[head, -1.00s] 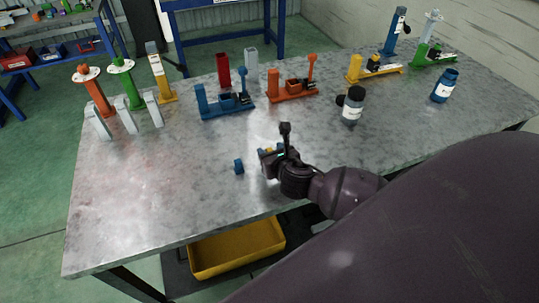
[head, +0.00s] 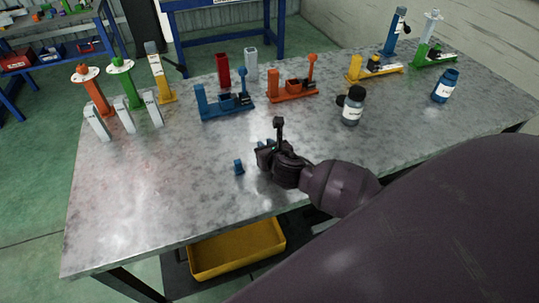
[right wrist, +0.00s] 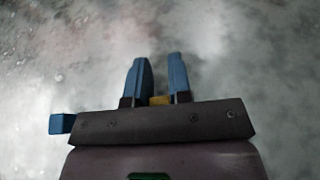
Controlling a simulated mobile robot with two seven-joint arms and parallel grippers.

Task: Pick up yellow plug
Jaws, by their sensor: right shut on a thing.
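The yellow plug (right wrist: 160,100) shows in the right wrist view as a small yellow patch between the bases of the two blue fingers. My right gripper (right wrist: 159,78) is shut on it, low over the grey metal table (head: 150,200). In the head view the right gripper (head: 264,147) is near the table's front middle, and its body hides the plug. I cannot tell whether the plug still touches the table. My left gripper is not in view.
A small blue plug (head: 239,167) stands just left of the right gripper; it also shows in the right wrist view (right wrist: 62,123). Blue (head: 224,104) and orange (head: 292,90) fixtures stand behind. The table's left front is clear.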

